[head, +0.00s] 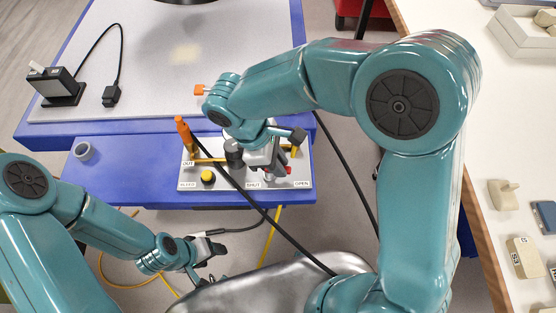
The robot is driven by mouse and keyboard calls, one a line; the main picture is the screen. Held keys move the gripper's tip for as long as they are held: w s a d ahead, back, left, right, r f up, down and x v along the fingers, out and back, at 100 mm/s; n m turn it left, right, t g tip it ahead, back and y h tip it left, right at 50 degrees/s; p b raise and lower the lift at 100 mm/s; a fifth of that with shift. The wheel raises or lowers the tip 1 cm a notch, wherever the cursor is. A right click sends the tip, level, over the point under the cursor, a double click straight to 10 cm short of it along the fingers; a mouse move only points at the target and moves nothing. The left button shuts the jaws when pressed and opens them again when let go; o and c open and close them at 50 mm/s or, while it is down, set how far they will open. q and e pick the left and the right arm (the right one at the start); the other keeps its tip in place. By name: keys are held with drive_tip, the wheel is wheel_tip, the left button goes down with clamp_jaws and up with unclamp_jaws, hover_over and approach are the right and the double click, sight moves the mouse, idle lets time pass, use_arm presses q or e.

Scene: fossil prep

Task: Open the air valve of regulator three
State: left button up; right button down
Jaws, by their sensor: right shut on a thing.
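The regulator panel (228,183) is a pale plate on the blue bench, with labels OUT, BLEED, SHUT and OPEN. It carries a yellow button (208,176), a dark round knob (234,152), yellow piping and an orange-tipped fitting (183,128). My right gripper (273,172) is over the panel's right half, shut on the valve handle, which it mostly hides. A small red part (289,170) shows beside the jaws, between SHUT and OPEN. The handle's exact angle is hidden. My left gripper (208,250) is low, in front of the bench, near a black cable; its jaws are unclear.
A black device (61,88) with a cable sits on the grey mat behind. Black and yellow hoses cross in front of the bench. A pale table (500,150) with blocks lies right.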

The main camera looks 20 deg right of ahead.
drive_tip(key=shift+w+d+n+t, duration=0.1)
drive_tip(key=shift+w+n+t, duration=0.15)
drive_tip(key=shift+n, duration=0.75)
drive_tip(key=c, duration=1)
unclamp_jaws()
drive_tip(key=shift+s, duration=0.1)
drive_tip(key=shift+c, duration=0.2)
drive_tip(key=shift+r, duration=0.1)
drive_tip(key=v, duration=1.6)
drive_tip(key=shift+a, duration=0.3)
drive_tip(key=shift+s, duration=0.2)
